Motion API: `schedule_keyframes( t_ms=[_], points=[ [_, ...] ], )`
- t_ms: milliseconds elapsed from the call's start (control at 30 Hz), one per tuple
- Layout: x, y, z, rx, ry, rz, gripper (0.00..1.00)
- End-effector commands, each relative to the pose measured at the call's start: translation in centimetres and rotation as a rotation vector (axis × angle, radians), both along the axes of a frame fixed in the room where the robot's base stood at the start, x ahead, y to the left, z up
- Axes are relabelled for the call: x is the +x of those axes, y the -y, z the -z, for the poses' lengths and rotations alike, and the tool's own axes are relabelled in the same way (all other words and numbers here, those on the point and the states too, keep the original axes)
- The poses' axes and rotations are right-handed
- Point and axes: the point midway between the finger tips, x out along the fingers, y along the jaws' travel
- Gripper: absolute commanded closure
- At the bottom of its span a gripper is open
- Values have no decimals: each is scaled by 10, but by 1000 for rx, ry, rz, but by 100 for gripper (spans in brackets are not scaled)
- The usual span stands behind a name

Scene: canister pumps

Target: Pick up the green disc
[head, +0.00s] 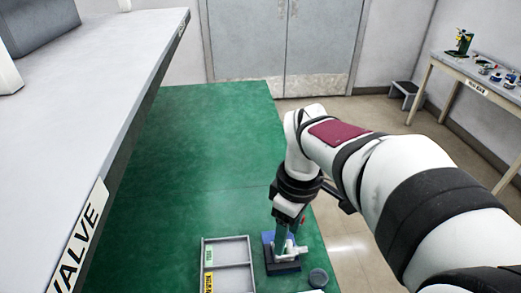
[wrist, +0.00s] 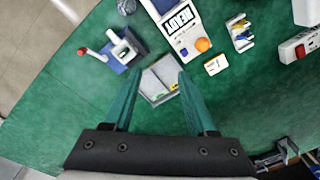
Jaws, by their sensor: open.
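I cannot make out a green disc in either view. My gripper (wrist: 161,71) is open, its two teal fingers apart with nothing seen held between them. In the wrist view a shallow grey divided tray (wrist: 146,97) shows beyond and between the fingertips; the fingers hide part of its sides. In the head view the tray (head: 228,239) lies on the green surface, with a green and a yellow label. There my gripper (head: 282,238) points down in front of the blue-based device, and its fingertips are hard to separate from it.
The blue-based device (wrist: 118,58) with a red knob stands left of the tray in the wrist view. A dark round piece (head: 318,278) is near the front. A white box with an orange knob (wrist: 203,45) and a small parts holder (wrist: 240,42) stand beyond. Green surface (wrist: 260,100) is clear at right.

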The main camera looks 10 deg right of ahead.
Motion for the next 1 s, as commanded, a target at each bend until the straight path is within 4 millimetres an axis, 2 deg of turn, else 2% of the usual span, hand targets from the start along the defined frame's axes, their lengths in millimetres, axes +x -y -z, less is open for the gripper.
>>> schedule_keyframes(
  t_ms=[33,100,233,367,500,600,767,1000],
  points=[
    [27,5,7,-12,5,-178,43],
    [58,11,16,-29,16,-426,43],
    [88,18,28,-47,24,-682,43],
    [92,19,50,-49,22,-732,43],
    [91,19,92,-47,21,-729,43],
    [91,19,117,-47,23,-727,43],
    [91,19,137,-50,26,-728,43],
    [91,20,181,-49,26,-726,43]
  ],
)
